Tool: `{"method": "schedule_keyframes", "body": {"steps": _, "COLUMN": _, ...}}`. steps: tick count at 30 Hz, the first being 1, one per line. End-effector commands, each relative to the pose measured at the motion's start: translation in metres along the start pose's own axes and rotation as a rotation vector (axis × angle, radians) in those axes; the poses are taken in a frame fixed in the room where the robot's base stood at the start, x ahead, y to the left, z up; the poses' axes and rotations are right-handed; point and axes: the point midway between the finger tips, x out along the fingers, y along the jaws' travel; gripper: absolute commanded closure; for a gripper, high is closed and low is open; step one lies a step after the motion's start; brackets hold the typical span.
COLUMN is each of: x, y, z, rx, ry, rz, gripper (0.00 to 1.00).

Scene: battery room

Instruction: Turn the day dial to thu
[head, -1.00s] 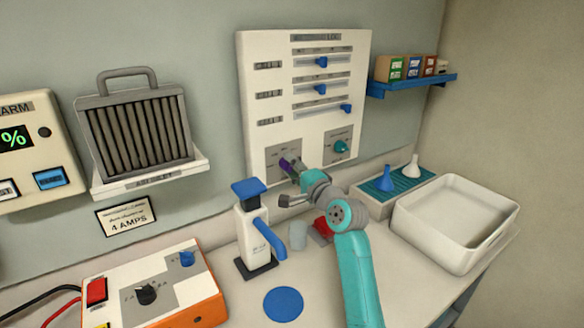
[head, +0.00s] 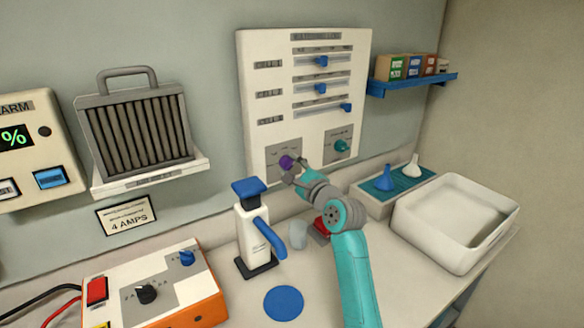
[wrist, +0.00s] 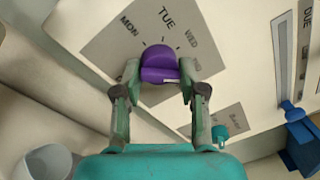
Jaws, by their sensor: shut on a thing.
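The day dial is a purple knob (wrist: 160,62) on a grey plate (wrist: 112,48) with printed day labels. MON, TUE and WED read clearly around it in the wrist view; a label below WED is partly hidden by the right finger. A small white mark shows at the knob's lower right edge; which day it points to I cannot tell. My gripper (wrist: 160,72) is shut on the knob, one finger on each side. In the head view the purple knob (head: 286,162) sits at the panel's lower left, with my gripper (head: 291,171) at it.
The white panel (head: 262,80) also carries blue sliders (head: 321,62) and a teal dial (head: 341,146). A white tray (head: 484,258) is at the right.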

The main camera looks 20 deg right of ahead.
Motion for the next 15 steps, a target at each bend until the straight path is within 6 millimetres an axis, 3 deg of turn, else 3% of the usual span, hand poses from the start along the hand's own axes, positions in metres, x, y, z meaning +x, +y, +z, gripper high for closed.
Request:
{"method": "schedule_keyframes", "body": {"steps": 14, "x": -0.0004, "y": 0.0045, "z": -0.0034, "rx": 0.017, "ry": 0.007, "rz": 0.009, "gripper": 0.94}}
{"method": "schedule_keyframes", "body": {"steps": 15, "x": -0.0004, "y": 0.0046, "z": -0.0034, "rx": 0.017, "ry": 0.007, "rz": 0.009, "gripper": 0.57}}
